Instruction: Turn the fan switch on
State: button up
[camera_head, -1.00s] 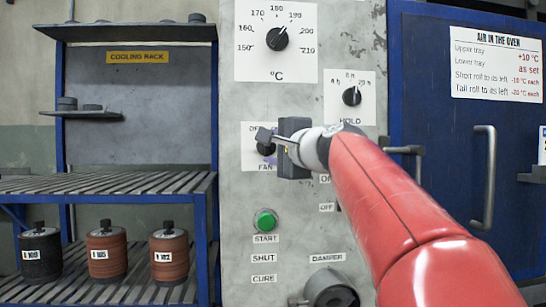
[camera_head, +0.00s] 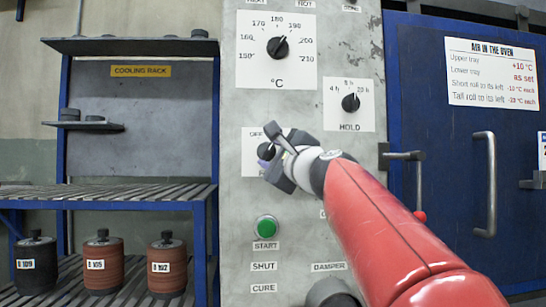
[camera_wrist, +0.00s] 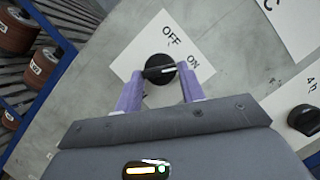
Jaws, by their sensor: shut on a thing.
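The fan switch is a round black knob on a white plate on the grey control panel. It shows in the head view (camera_head: 266,151) and in the wrist view (camera_wrist: 159,68). In the wrist view, OFF and ON are printed on its plate, and the knob's white mark points toward ON. My gripper (camera_wrist: 160,88) is shut on the knob, with one purple finger on each side. In the head view my gripper (camera_head: 268,158) is tilted and covers part of the plate, including the ON and FAN lettering.
A temperature dial (camera_head: 278,47) and a HOLD dial (camera_head: 351,103) sit above and to the right. A green START button (camera_head: 266,228) is below. The blue oven door (camera_head: 440,140) is at the right, and a cooling rack (camera_head: 135,48) with rolls below stands left.

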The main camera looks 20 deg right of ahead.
jog(key=o, duration=1)
jog(key=b+v, duration=0.1)
jog(key=v, duration=0.6)
jog(key=shift+s+f, duration=0.15)
jog(key=shift+s, duration=0.25)
